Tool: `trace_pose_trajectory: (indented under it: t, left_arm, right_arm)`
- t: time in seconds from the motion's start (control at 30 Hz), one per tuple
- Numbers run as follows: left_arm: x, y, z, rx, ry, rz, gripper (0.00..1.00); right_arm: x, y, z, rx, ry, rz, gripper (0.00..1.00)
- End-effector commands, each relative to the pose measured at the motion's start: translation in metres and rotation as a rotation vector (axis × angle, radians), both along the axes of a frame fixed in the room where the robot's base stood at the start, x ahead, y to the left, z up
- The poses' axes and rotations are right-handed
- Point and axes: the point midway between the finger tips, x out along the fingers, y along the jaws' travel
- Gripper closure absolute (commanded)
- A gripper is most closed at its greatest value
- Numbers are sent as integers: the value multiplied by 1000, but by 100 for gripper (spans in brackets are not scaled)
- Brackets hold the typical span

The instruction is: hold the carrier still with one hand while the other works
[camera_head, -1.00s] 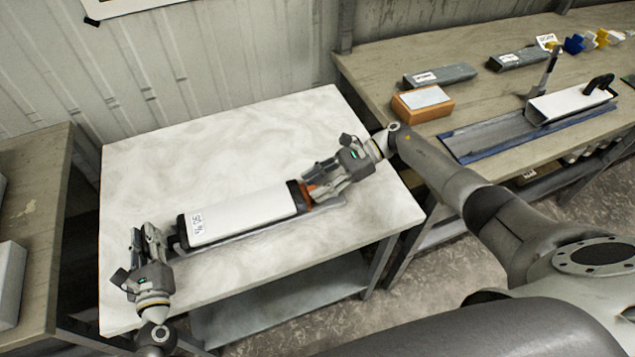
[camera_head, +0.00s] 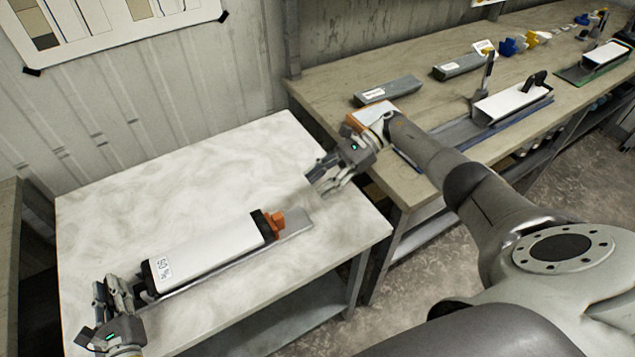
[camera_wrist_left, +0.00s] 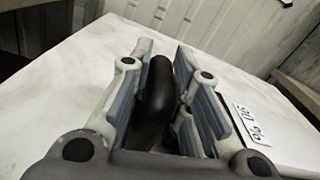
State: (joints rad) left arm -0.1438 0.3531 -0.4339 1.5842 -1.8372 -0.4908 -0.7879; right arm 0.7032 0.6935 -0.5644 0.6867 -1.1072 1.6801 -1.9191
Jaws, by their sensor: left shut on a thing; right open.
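The carrier (camera_head: 210,248) is a long white box with black ends and a numbered label, lying along a grey metal base (camera_head: 298,222) on the white table. An orange block (camera_head: 274,223) sits at its right end. My left gripper (camera_head: 117,292) is at its left end. In the left wrist view my left gripper (camera_wrist_left: 160,92) is shut on a black curved handle (camera_wrist_left: 156,88), with the carrier's labelled white top (camera_wrist_left: 270,125) to the right. My right gripper (camera_head: 322,178) is open and empty, beyond the orange block to the upper right, apart from the carrier.
The white table (camera_head: 150,195) is clear behind the carrier. A wooden bench (camera_head: 420,110) at the right holds grey boxes (camera_head: 388,90), a box with a pale top (camera_head: 368,118) partly hidden by my right arm, and another white carrier (camera_head: 510,100) on a blue-edged tray.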

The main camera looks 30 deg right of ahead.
Motion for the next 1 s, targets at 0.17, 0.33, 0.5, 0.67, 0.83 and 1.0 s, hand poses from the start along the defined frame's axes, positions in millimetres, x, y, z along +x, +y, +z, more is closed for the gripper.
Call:
trace_pose_trajectory:
  t: [0.17,0.33,0.5,0.67,0.83,1.0]
  left_arm:
    - [1,2,1,-2,-2,5,100]
    - [1,2,1,-1,-2,5,61]
    - [1,1,2,-1,-4,3,56]
    - [1,0,2,-1,-4,2,56]
    - [0,0,1,0,-2,1,56]
    - [-12,1,0,1,0,1,56]
  right_arm:
    - [0,0,0,0,0,0,59]
    - [0,0,0,0,0,0,59]
    - [0,0,0,0,0,0,59]
    - [0,0,0,0,0,0,59]
    - [0,0,0,0,0,0,59]
    - [0,0,0,0,0,0,59]
